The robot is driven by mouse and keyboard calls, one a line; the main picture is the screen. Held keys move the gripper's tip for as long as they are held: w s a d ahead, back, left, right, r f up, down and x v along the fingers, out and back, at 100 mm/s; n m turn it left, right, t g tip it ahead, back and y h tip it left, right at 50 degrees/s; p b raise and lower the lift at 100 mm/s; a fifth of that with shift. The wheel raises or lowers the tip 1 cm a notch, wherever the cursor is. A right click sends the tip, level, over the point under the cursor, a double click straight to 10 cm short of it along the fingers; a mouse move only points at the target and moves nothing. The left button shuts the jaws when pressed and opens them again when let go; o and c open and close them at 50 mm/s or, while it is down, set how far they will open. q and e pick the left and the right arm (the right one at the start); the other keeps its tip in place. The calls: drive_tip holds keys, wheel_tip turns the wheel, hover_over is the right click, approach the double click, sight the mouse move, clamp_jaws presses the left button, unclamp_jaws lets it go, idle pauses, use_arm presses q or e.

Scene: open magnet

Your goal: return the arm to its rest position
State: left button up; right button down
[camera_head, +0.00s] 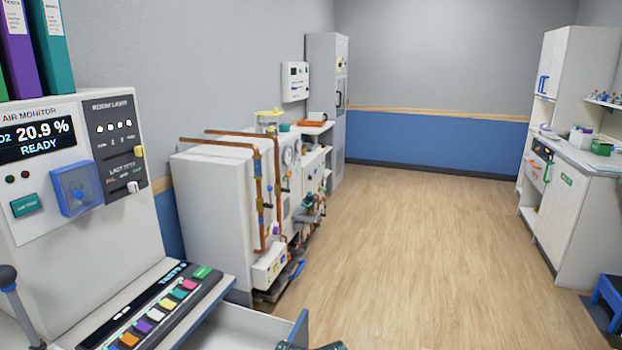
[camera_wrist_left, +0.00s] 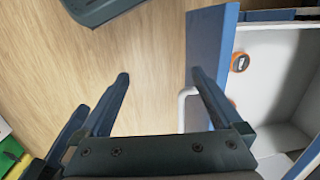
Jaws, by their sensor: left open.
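My left gripper (camera_wrist_left: 160,76) is open in the left wrist view, with its two dark fingers spread wide and nothing held. A pulled-out drawer with a blue front (camera_wrist_left: 212,45) is at its right. The right finger overlaps that front in the picture, and I cannot tell whether they touch. A pale handle (camera_wrist_left: 184,108) on the front shows between the fingers. In the head view the drawer's blue front (camera_head: 299,329) is at the bottom edge. A dark piece of my arm or gripper is just beside it, mostly cut off. My right gripper is out of view.
The drawer holds a round orange item (camera_wrist_left: 240,62). An air monitor cabinet (camera_head: 60,240) with a test panel (camera_head: 150,312) stands at the left. Beyond it is a machine with copper pipes (camera_head: 257,200). A blue step stool (camera_head: 608,295) is at the right. The wooden floor (camera_head: 430,250) between is clear.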

use_arm(q)
wheel_tip(320, 180, down, 5)
drive_tip(key=b, duration=0.4)
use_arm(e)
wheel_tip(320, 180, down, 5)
use_arm(q)
wheel_tip(320, 180, up, 18)
drive_tip(key=p, duration=1.7)
drive_tip(key=shift+f, duration=0.25)
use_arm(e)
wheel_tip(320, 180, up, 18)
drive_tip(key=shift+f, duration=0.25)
